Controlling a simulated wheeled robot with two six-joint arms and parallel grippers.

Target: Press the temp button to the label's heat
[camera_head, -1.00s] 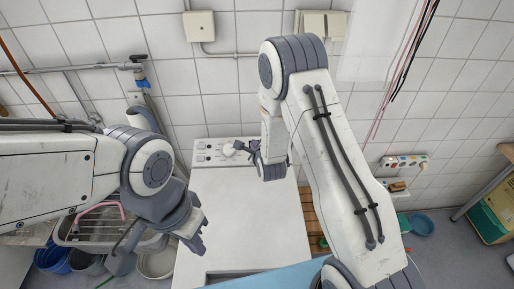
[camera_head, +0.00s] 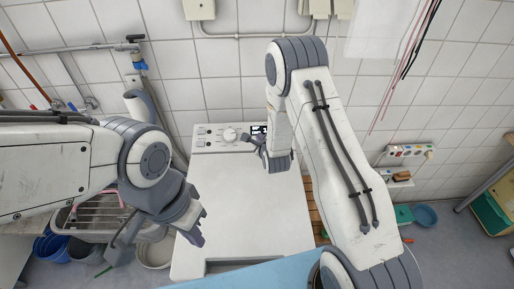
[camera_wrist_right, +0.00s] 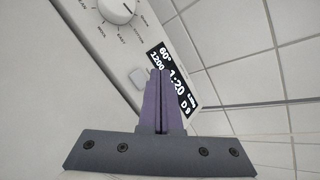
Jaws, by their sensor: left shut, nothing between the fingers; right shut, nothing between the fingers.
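The white washing machine (camera_head: 245,215) stands against the tiled wall, with a control panel (camera_head: 215,143) along its back edge. The panel has a round dial (camera_head: 230,134), small buttons on its left and a black display (camera_head: 259,129). In the right wrist view the display (camera_wrist_right: 167,55) reads 60°, 1200 and 1:20; a pale square button (camera_wrist_right: 137,78) and the dial (camera_wrist_right: 117,9) also show. My right gripper (camera_wrist_right: 160,73) is shut and empty, its tips overlapping the display; contact cannot be told. My left gripper (camera_head: 200,225) is shut and empty over the machine's left side. Which button is temp cannot be read.
A blue surface (camera_head: 250,275) lies in front of the machine. A dish rack (camera_head: 95,214) and buckets (camera_head: 55,247) are at left. A power strip (camera_head: 408,151) is on the right wall, above a blue basin (camera_head: 425,215).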

